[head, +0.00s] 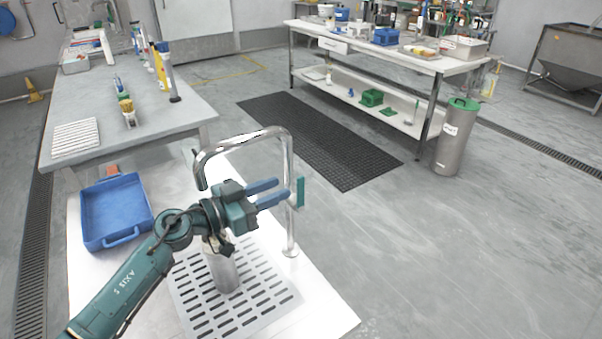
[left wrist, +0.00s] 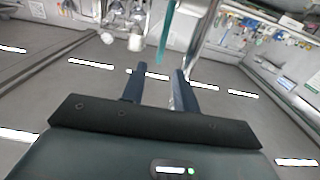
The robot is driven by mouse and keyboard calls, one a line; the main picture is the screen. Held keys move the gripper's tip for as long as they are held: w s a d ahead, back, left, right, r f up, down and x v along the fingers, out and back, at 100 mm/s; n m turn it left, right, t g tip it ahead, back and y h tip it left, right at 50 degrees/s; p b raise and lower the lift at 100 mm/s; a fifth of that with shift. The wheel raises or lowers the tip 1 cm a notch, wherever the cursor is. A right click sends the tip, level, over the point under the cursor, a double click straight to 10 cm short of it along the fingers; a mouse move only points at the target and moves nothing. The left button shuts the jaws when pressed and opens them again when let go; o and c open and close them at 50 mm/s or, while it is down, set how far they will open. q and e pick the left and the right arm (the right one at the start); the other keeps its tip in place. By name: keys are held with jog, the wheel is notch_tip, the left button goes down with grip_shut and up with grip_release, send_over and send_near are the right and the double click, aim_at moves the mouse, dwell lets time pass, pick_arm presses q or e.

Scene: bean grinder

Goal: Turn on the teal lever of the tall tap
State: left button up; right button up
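The tall tap (head: 289,150) is a chrome arch rising from the white counter, its spout end bending down on the left. Its teal lever (head: 300,192) is a short upright bar on the right side of the tap's post. The lever also shows in the left wrist view (left wrist: 167,32), beside the chrome post (left wrist: 204,38). My left gripper (head: 284,191) is open and empty, its two blue fingers apart and pointing right at the lever. The fingertips (left wrist: 160,71) appear just short of it; contact cannot be told. My right gripper is in no view.
A metal cylinder (head: 223,272) stands on the slotted drain plate (head: 262,300) below my left arm, partly hidden. A blue tray (head: 115,207) lies at the left of the counter. The floor to the right of the tap is clear.

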aim_at(297, 181)
pick_arm(q)
jog(key=x, duration=0.7)
jog(key=shift+s+b, duration=0.1)
jog(key=shift+b, duration=0.2)
grip_shut()
